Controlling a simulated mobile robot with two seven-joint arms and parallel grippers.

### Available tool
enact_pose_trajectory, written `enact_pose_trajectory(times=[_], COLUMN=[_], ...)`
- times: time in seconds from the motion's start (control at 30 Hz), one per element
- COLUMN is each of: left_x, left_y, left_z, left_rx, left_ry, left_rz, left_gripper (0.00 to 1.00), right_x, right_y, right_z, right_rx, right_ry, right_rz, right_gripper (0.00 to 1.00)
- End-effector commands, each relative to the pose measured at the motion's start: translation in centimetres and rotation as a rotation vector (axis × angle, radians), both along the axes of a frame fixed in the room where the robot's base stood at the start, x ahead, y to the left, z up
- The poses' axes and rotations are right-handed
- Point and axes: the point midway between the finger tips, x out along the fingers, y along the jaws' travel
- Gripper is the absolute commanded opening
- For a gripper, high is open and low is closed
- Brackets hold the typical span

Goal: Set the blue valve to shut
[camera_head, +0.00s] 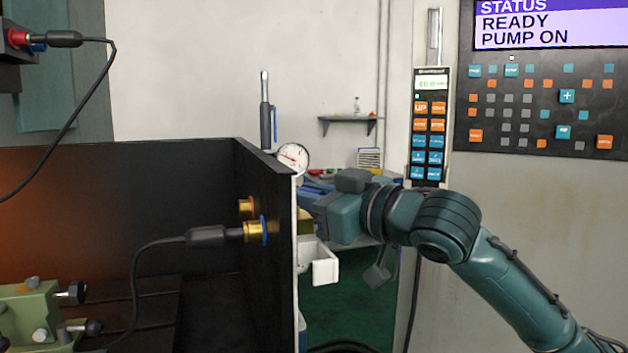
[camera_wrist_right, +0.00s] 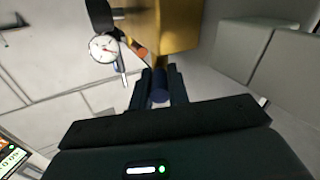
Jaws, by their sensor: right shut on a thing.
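My right gripper (camera_wrist_right: 159,88) is shut on a dark blue round handle (camera_wrist_right: 159,92) in the right wrist view. The handle sits between the two dark fingers, just in front of a yellow block (camera_wrist_right: 165,25), and looks like the blue valve's handle. In the head view my right gripper (camera_head: 322,205) reaches left to the panel's outer side, and a small part of the yellow block (camera_head: 305,222) shows below it. The handle and its setting are hidden there. My left gripper is not in view.
A dial gauge (camera_head: 292,158) stands close above the gripper. The dark panel (camera_head: 265,200) with brass fittings and a cable is at left. A white bracket (camera_head: 322,262) sticks out below. A pendant (camera_head: 430,125) hangs on the wall behind.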

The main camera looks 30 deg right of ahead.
Motion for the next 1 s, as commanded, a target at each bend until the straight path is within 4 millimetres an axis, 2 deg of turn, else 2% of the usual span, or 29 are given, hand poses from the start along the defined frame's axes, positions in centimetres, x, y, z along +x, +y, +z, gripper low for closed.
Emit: enact_pose_trajectory(times=[0.3,0.8,0.83,1.0], left_x=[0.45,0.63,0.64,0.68], left_y=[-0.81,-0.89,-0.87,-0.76], left_z=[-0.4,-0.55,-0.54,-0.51], left_rx=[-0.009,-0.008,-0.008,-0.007], left_ry=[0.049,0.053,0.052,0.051], left_rz=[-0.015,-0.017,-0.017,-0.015], left_gripper=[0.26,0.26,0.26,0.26], right_x=[-0.07,-0.02,-0.01,-0.01], right_y=[0.48,0.46,0.46,0.44], right_z=[0.0,-0.19,-0.19,-0.16], right_rx=[0.001,0.002,0.002,0.002], right_ry=[0.003,0.005,0.005,0.004], right_rz=[-0.099,-0.116,-0.116,-0.116], right_gripper=[0.0,0.0,0.2,0.34])
